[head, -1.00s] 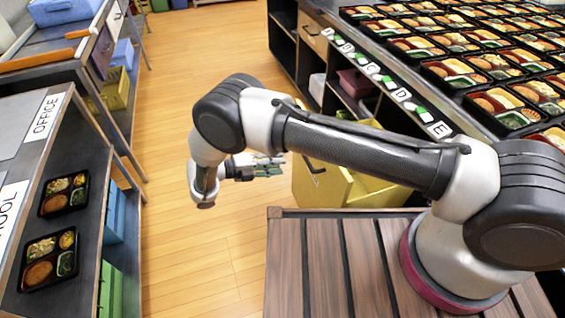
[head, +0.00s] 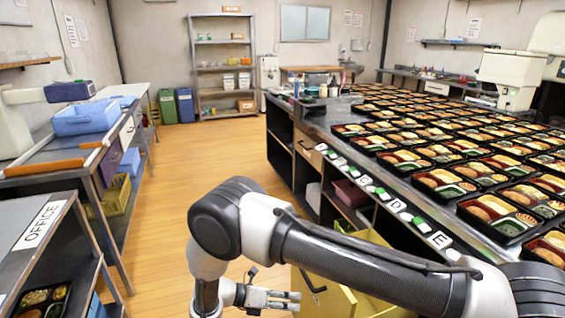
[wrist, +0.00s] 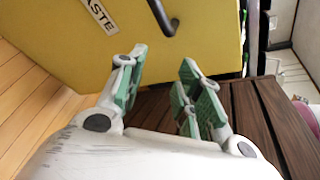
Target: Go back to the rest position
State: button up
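My gripper (head: 272,299) shows low in the head view, at the end of my folded arm, pointing right. It hangs in front of the yellow bin (head: 350,292). In the wrist view my gripper (wrist: 160,88) has its green-padded fingers apart, with nothing between them. The yellow bin (wrist: 70,45), with a dark handle and a label partly reading "STE", fills the top of that view beyond the fingers. The gripper holds nothing.
A long counter (head: 318,125) with many bento trays stands on the right. A shelf with an OFFICE sign (head: 42,225) and a bento tray (head: 42,300) stand at left. Brown slats (wrist: 265,125) lie close beside the fingers. The wooden floor (head: 205,155) between is clear.

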jog(key=d+r+m+g+y, duration=0.2)
jog(key=d+r+m+y, duration=0.15)
jog(key=r+m, duration=0.4)
jog(key=d+r+m+g+y, duration=0.15)
jog(key=d+r+m, duration=0.35)
jog(key=r, duration=0.6)
jog(key=d+r+m+g+y, duration=0.25)
jog(key=d+r+m, duration=0.3)
jog(key=r, duration=0.35)
jog(key=s+d+r+m+t+y, duration=0.3)
jog(key=s+d+r+m, duration=0.3)
jog(key=d+r, duration=0.4)
jog(key=s+d+r+m+t+y, duration=0.3)
jog(key=s+d+r+m+t, duration=0.2)
jog(key=s+d+r, duration=0.4)
jog(key=shift+d+r+m, duration=0.4)
jog(key=shift+d+r, duration=0.05)
jog(key=shift+d, duration=0.4)
jog(key=shift+w, duration=0.1)
